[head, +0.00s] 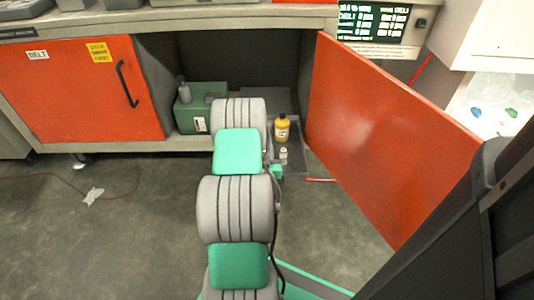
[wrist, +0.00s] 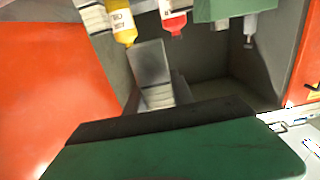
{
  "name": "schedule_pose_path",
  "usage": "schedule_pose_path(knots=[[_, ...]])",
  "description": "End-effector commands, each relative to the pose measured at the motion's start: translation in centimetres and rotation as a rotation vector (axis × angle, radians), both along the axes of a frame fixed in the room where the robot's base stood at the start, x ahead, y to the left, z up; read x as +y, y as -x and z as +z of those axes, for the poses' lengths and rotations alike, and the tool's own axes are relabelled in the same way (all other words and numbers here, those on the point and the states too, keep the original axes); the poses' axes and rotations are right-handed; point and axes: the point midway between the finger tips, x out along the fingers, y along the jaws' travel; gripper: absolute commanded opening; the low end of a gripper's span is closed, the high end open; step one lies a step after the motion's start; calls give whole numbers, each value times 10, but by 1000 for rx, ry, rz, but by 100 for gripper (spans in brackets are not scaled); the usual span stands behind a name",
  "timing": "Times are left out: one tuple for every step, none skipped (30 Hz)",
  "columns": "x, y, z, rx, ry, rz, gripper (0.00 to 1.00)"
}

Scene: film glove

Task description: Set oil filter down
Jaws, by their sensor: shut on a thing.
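My gripper (head: 276,172) is at the end of my arm, low in front of the open cabinet bay. My arm hides most of it in the head view. I cannot clearly make out the oil filter in the head view. A large dark green body with a black edge (wrist: 180,150) fills the bottom of the wrist view, very close to the camera. It seems to be the oil filter in my shut gripper, but the fingers do not show.
A yellow bottle (head: 282,127) stands on a dark grey surface, with a small pale item (head: 283,153) nearer me. A green box (head: 192,116) and a red-capped bottle (wrist: 174,22) are nearby. The open orange door (head: 375,135) bounds the right side.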

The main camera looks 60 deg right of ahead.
Motion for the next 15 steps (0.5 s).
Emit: schedule_pose_path(knots=[[-7,-3,-3,2,-2,1,0],[-12,-4,-5,2,-2,1,0],[-18,-6,-8,1,-2,0,0],[-22,-7,-16,2,-2,0,0],[-25,-7,-21,4,-3,0,0],[-30,-9,-27,2,-2,0,0],[-34,-10,-32,1,-3,0,0],[-37,-11,-33,2,-2,0,0],[-41,-12,-37,3,-1,0,0],[-43,-13,-40,1,-2,0,0],[-46,-14,-44,2,-1,0,0],[-49,-15,-49,2,-2,0,0],[-51,-15,-46,2,-1,0,0],[-53,-16,-46,2,-1,0,0],[-55,-17,-48,2,-1,0,0]])
